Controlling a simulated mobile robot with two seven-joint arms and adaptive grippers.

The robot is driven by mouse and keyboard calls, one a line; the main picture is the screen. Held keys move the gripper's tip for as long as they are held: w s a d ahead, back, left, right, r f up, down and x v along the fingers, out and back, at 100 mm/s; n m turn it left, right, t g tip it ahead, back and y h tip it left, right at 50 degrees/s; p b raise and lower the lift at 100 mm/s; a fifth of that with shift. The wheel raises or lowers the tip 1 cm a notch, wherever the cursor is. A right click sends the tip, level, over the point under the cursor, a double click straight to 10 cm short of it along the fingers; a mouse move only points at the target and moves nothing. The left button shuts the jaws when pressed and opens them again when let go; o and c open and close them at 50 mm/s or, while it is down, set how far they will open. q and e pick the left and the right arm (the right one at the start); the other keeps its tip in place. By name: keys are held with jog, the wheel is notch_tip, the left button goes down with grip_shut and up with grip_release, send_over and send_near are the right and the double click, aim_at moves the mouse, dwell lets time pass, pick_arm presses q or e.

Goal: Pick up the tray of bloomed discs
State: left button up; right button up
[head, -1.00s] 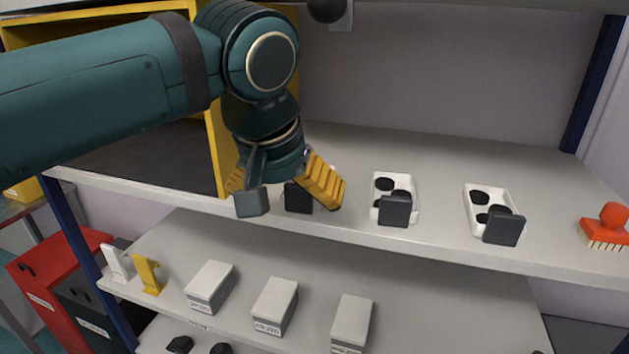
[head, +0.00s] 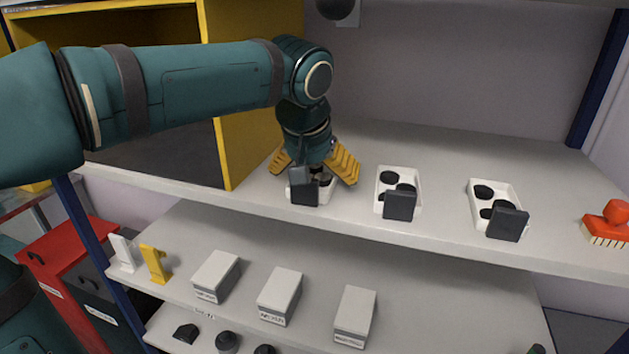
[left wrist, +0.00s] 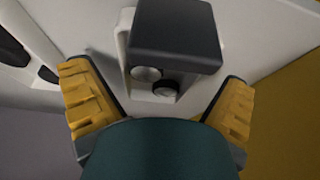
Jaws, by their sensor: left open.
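The leftmost small white tray (head: 327,191) stands near the front edge of the upper shelf, with a dark block-shaped handle (head: 304,192) at its front. My left gripper (head: 312,172) is open directly over this tray, fingers spread to either side. In the left wrist view the tray (left wrist: 123,40) lies between and beyond the open fingers. Its dark handle (left wrist: 175,32) covers much of it. My right gripper is not in view.
Two similar trays with plain black discs, a middle one (head: 413,179) and a right one (head: 512,190), stand to the right. An orange brush (head: 607,224) is at the far right. A yellow-walled cabinet (head: 252,120) stands close on the left. Grey boxes (head: 281,296) sit below.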

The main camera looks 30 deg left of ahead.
pick_arm(q)
jog(key=shift+w+f, duration=0.1)
jog(key=shift+f, duration=0.25)
jog(key=shift+c, duration=0.3)
jog(key=c, duration=1.2)
jog(key=shift+o, duration=0.2)
jog(key=shift+r, duration=0.1)
